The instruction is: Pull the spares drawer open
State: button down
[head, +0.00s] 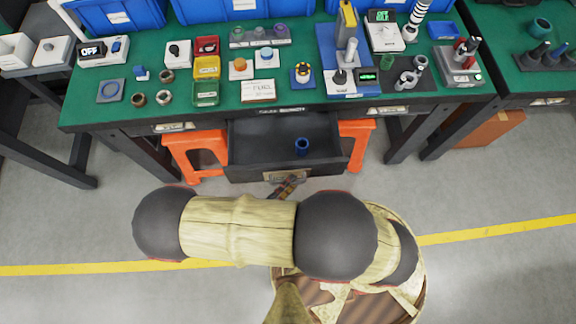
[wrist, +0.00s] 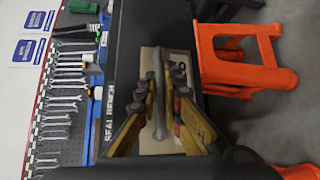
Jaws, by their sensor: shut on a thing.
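The spares drawer (head: 262,150) is a dark drawer under the green bench top. It stands pulled out, with its inside showing in the head view. A blue cylindrical part (head: 302,146) is in it toward the right. The drawer front (wrist: 128,45) is black in the wrist view, with a bar handle (wrist: 158,72) on a tan plate. My gripper (wrist: 163,88) has its yellow fingers on both sides of the handle and is shut on it. In the head view my gripper (head: 286,184) is at the drawer front, partly hidden by my arm.
Orange stools (head: 196,150) stand under the bench on both sides of the drawer; one (wrist: 240,62) shows in the wrist view. The green bench top (head: 130,68) carries bins, parts and instruments. Grey floor is free in front.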

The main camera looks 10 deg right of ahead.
jog(key=shift+s, duration=0.3)
jog(key=c, duration=2)
grip_release()
jog(key=shift+o, duration=0.2)
jog(key=shift+r, duration=0.15)
